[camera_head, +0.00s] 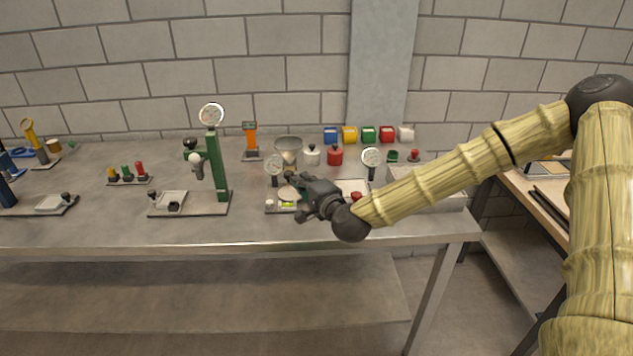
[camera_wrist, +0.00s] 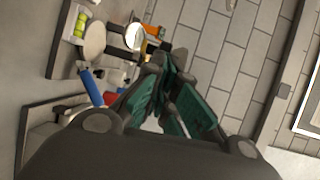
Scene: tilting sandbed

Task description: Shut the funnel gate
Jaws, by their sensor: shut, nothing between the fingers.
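The funnel (camera_head: 288,145) is a grey, see-through cone at the back of the bench, behind a small base plate with a dial. I cannot make out its gate in either view. My gripper (camera_head: 294,179) is low over that base plate, in front of the funnel, and covers part of what lies there. In the wrist view my gripper (camera_wrist: 162,72) has its teal fingers together, with nothing seen between them. I cannot tell whether the fingertips touch anything. The funnel is not clearly visible in the wrist view.
A round dial (camera_head: 274,169) and a beige disc (camera_head: 288,193) are close beside my gripper. A green column (camera_head: 215,165) with a gauge stands to the left. White and red pots (camera_head: 335,155) and coloured blocks (camera_head: 368,134) are behind. A grey tray (camera_head: 440,198) lies under my arm.

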